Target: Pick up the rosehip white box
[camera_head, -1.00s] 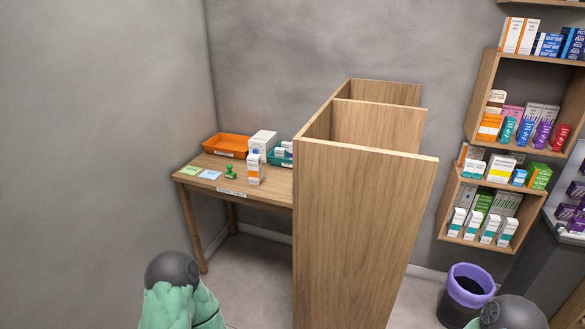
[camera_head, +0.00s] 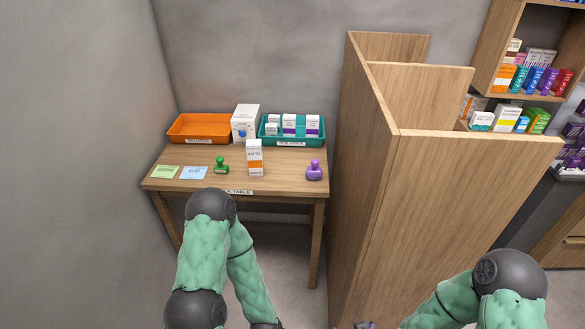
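No label reading rosehip is legible, so I cannot tell which box it is. On the wooden table stand a white box with an orange band (camera_head: 255,158), upright near the middle, and a larger white box (camera_head: 245,122) with a blue spot, behind it between two trays. Several small white boxes with purple or teal bands (camera_head: 289,124) stand in the teal tray (camera_head: 296,142). My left arm comes up in front of the table and my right arm is at the lower right.
An orange tray (camera_head: 201,140) is empty at the back left. A green stamp (camera_head: 221,166), a purple stamp (camera_head: 314,172), a green card (camera_head: 165,172) and a blue card (camera_head: 194,173) lie on the table (camera_head: 285,178). A tall wooden partition (camera_head: 450,200) stands close to its right.

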